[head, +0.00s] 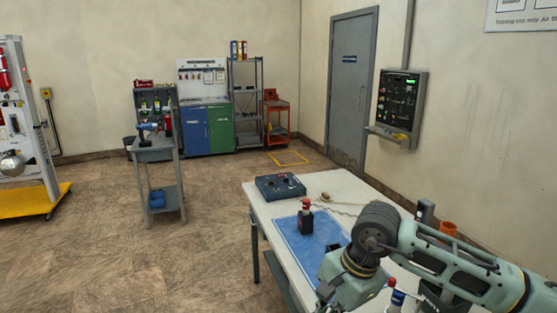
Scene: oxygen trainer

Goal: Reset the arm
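A grey-green jointed arm, seemingly my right arm, comes in from the lower right. It bends at a dark ribbed joint over the table and runs down out of the bottom edge. Its gripper is not in view. My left arm and gripper are not in view. The white table (341,187) stands at the lower right with a blue mat (293,240) on it. A small dark item with a red top (306,217) stands upright on the mat. A dark control box (280,187) with knobs sits at the table's far left corner. The arm hides much of the table's right part.
A grey cart (155,152) with tools stands left of the table. Blue and green cabinets (207,129), a shelf (246,100) and a red cart (277,119) line the back wall. A wall panel (401,103) hangs right of the grey door (350,90). The floor between is clear.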

